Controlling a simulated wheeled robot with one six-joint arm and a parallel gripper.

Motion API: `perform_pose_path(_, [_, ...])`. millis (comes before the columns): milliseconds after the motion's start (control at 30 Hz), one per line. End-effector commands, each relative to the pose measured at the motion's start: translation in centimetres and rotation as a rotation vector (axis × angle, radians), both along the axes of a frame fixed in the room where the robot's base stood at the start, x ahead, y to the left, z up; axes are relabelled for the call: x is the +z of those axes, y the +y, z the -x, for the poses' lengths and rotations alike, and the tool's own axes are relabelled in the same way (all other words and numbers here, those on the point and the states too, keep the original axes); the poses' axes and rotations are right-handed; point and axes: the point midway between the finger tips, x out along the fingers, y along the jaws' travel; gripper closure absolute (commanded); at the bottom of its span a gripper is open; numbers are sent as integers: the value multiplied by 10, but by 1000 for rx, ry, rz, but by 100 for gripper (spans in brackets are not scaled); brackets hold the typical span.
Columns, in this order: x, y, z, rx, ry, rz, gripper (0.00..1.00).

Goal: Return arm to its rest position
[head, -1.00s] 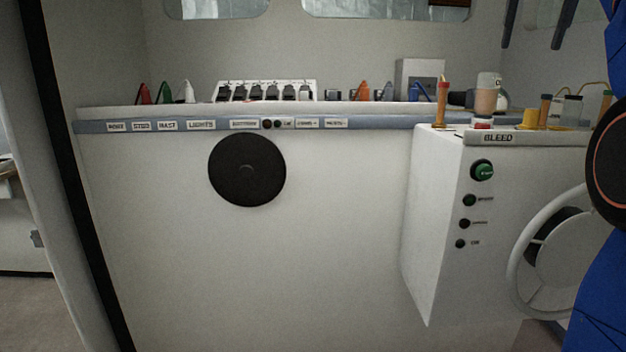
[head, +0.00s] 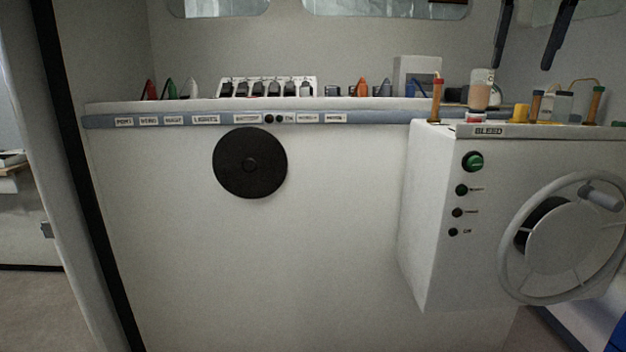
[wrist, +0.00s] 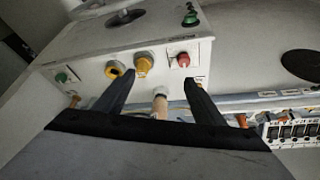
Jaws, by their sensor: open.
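My gripper (head: 522,67) shows as two dark fingers hanging in from the top right of the head view. They are spread apart and empty, above the bleed console (head: 430,210) and touching nothing that I can see. In the wrist view my gripper (wrist: 158,77) also has its fingers apart. A bottle with peach-coloured contents (wrist: 160,106) appears between them, beyond the tips. It stands on the console in the head view (head: 480,94). Most of my arm is outside the head view; a bit of blue shows at the lower right edge.
A handwheel (head: 565,240) sticks out of the console front. Tubes and a yellow knob (head: 519,113) stand on its top. A shelf (head: 225,120) with switches (head: 268,88) and coloured cones runs left. A black disc (head: 250,162) is on the clear white panel below.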

Motion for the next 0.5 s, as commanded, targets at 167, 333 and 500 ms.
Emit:
perform_pose_path(167, [-40,18,18,43,1,1,37])
perform_pose_path(333, [-93,36,40,90,-3,3,37])
perform_pose_path(500, [-155,54,66,136,-6,4,37])
